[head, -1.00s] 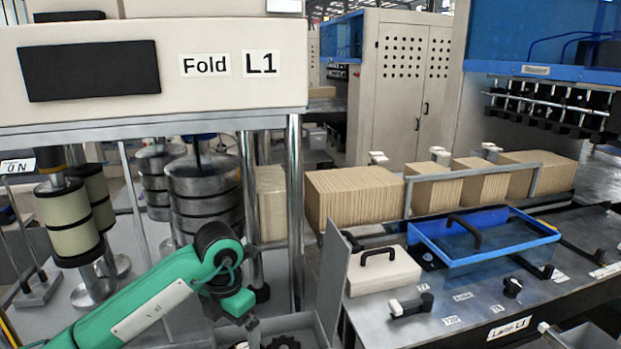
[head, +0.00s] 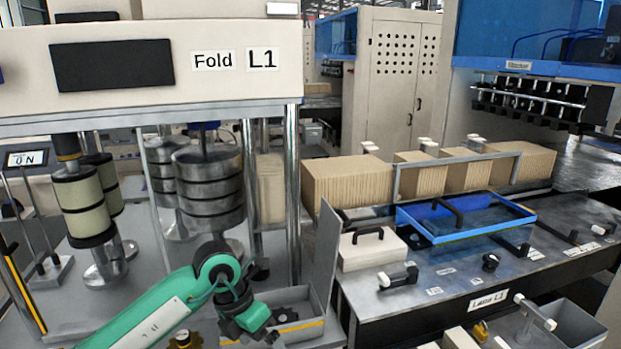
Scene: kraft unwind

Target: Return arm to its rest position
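My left arm is green and comes in from the lower left, bent at a dark elbow-like joint. My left gripper (head: 272,338) points down at the bottom edge of the head view, beside a grey bin with a yellow stripe (head: 310,330). It is small and dark, and I cannot tell whether its fingers are open or shut. Nothing can be made out in it. My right arm and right gripper are not in view.
The Fold L1 machine (head: 225,95) with metal posts and rollers stands behind the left arm. On the right, the Lane L1 bench (head: 440,285) carries a blue tray (head: 425,232), a white handled box (head: 372,255) and brown stacks (head: 345,185). Another grey bin (head: 575,325) stands lower right.

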